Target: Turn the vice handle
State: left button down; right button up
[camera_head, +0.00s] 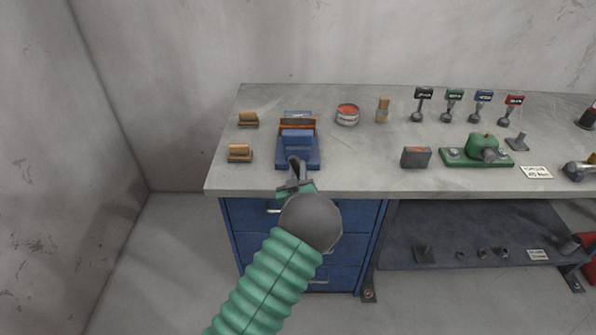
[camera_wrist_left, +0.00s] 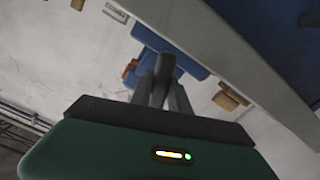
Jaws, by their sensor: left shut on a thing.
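The blue vice (camera_head: 297,138) stands at the front left part of the bench top, with a rust-orange part across its back. My left gripper (camera_head: 296,165) is at the vice's front side, its fingers pointing at it, near the bench edge. In the left wrist view the blue vice body (camera_wrist_left: 150,42) shows just past the fingertips. My left gripper (camera_wrist_left: 160,82) is shut there on a dark grey piece, which looks like the vice handle. The fingers hide most of the handle, so its angle is hard to tell. My right gripper is not in view.
Two wooden blocks (camera_head: 239,153) lie left of the vice. A red-topped tin (camera_head: 347,114) and a small wood-topped item (camera_head: 382,110) are to its right. A dark box (camera_head: 416,157) and a green device (camera_head: 478,152) stand farther right. Blue drawers (camera_head: 350,240) are below the bench.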

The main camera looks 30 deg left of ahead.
pick_arm(q)
jog(key=shift+w+a+r, duration=0.1)
jog(key=shift+r, duration=0.25)
jog(key=c, duration=1.4)
grip_release()
jog(key=shift+c, duration=0.2)
jog(key=shift+o, duration=1)
jog(key=shift+f, duration=0.25)
jog(key=v, duration=1.7)
jog(key=shift+b, duration=0.4)
jog(key=shift+a+f, duration=0.1)
